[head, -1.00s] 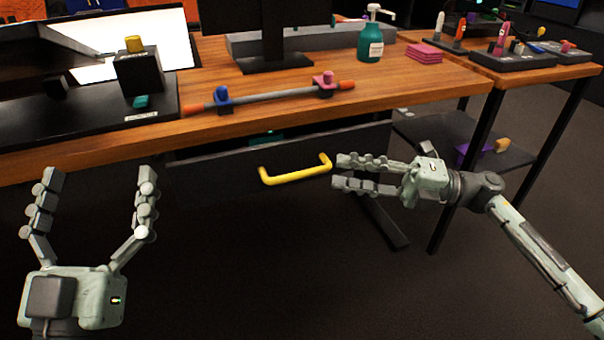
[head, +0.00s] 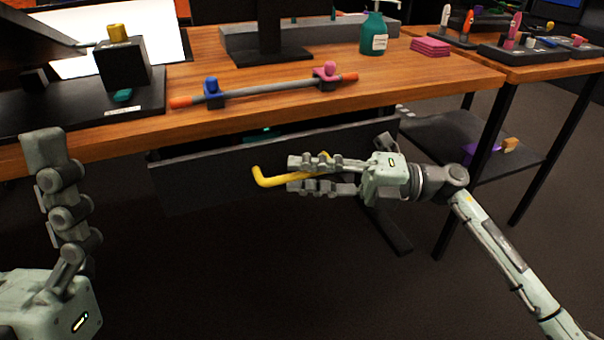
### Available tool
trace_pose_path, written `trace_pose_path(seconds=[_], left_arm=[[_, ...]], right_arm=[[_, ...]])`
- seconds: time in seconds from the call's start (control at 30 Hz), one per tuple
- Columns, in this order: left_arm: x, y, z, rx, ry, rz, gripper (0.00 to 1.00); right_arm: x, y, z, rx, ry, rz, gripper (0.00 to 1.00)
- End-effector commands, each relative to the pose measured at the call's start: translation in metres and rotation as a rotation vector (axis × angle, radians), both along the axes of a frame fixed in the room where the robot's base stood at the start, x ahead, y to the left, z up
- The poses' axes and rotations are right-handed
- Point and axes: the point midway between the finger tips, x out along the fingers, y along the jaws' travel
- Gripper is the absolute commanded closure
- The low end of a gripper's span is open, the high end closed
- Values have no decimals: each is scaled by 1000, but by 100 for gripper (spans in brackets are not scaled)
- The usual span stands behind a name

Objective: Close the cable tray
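The cable tray (head: 215,187) is a dark drawer-like box under the wooden desk, pulled out a little; a strip of its inside shows behind its front panel. Its yellow bar handle (head: 268,180) is on the front. My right gripper (head: 290,174) points left at the handle, with its fingers above and below the handle's right part and a gap between them. The fingers hide that part, and I cannot tell whether they touch it. My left gripper (head: 58,160) is at the lower left, away from the tray, seen side-on with its fingers overlapping.
The wooden desk (head: 420,85) overhangs the tray. On it are a grey rod (head: 270,88) with orange ends, a teal bottle (head: 373,35), pink pads (head: 430,46) and a black box (head: 122,63). A dark side shelf (head: 440,135) stands at the right. The floor in front is clear.

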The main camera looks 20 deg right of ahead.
Motion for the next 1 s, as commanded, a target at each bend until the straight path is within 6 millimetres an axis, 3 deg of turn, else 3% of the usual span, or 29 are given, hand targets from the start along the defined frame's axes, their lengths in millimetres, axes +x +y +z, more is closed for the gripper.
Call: trace_pose_path(seconds=[0.33,0.6,1.0], left_arm=[[-1,0,0,-2,-5,0,11],[-1,0,0,-1,-4,0,11],[0,0,0,-1,-3,0,11]], right_arm=[[2,6,0,0,0,-1,67],[2,6,0,0,0,0,100],[3,6,0,-1,0,0,100]])
